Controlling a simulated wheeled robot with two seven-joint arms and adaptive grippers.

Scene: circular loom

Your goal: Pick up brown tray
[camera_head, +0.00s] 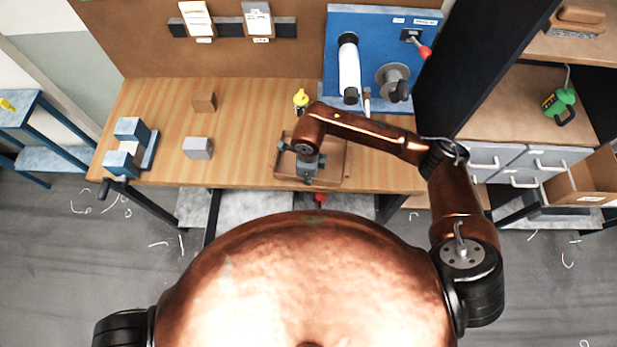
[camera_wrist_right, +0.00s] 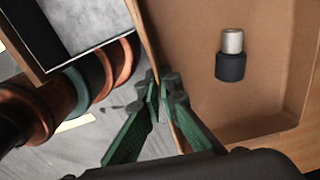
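The brown tray (camera_head: 335,165) lies at the front edge of the wooden worktable, below my right forearm in the head view. In the right wrist view the tray (camera_wrist_right: 275,75) fills the right side. A small cylinder with a grey top and black lower part (camera_wrist_right: 231,56) is inside it. My right gripper (camera_head: 308,182) is at the tray's front side. In the wrist view its green fingers (camera_wrist_right: 163,92) are close together, one on each side of the tray's thin wall, and appear to grip it. My left gripper is out of view.
A grey block (camera_head: 198,148), a brown block (camera_head: 204,101) and a blue stand (camera_head: 131,146) are left on the worktable (camera_head: 240,115). A yellow bottle (camera_head: 301,97) stands behind the tray. A blue panel with rollers (camera_head: 385,35) is at the back.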

